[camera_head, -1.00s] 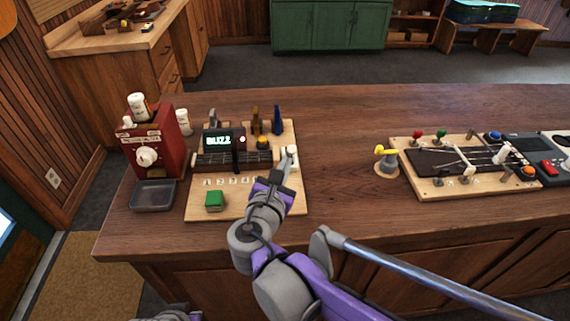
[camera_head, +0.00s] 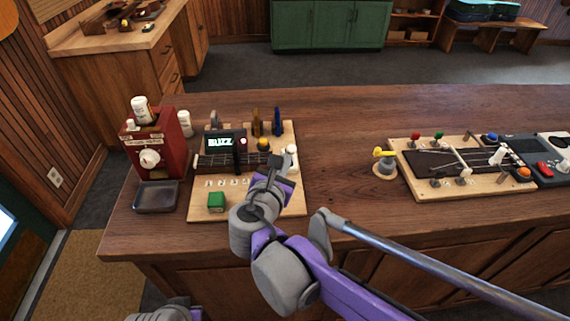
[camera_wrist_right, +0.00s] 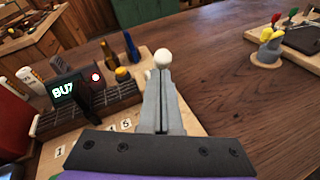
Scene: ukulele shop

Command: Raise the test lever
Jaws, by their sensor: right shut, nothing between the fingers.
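A lever with a round white knob (camera_head: 291,149) stands at the right side of the wooden test board (camera_head: 233,209); I take it to be the test lever. The knob also shows in the right wrist view (camera_wrist_right: 162,58), just beyond my fingertips. My right gripper (camera_head: 284,163) is shut and empty, reaching over the board's right side. Its closed fingers (camera_wrist_right: 160,75) hide most of the lever below the knob. I cannot tell whether they touch it. The board's display (camera_head: 220,142) reads "BUZZ", with a red light beside it. My left gripper is not in view.
A green button (camera_head: 216,202) sits at the board's front. A red box (camera_head: 158,147) with a white dial and a grey tray (camera_head: 156,196) are to the left. A yellow-topped peg (camera_head: 384,161) and a second board (camera_head: 450,184) stand right, past bare counter.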

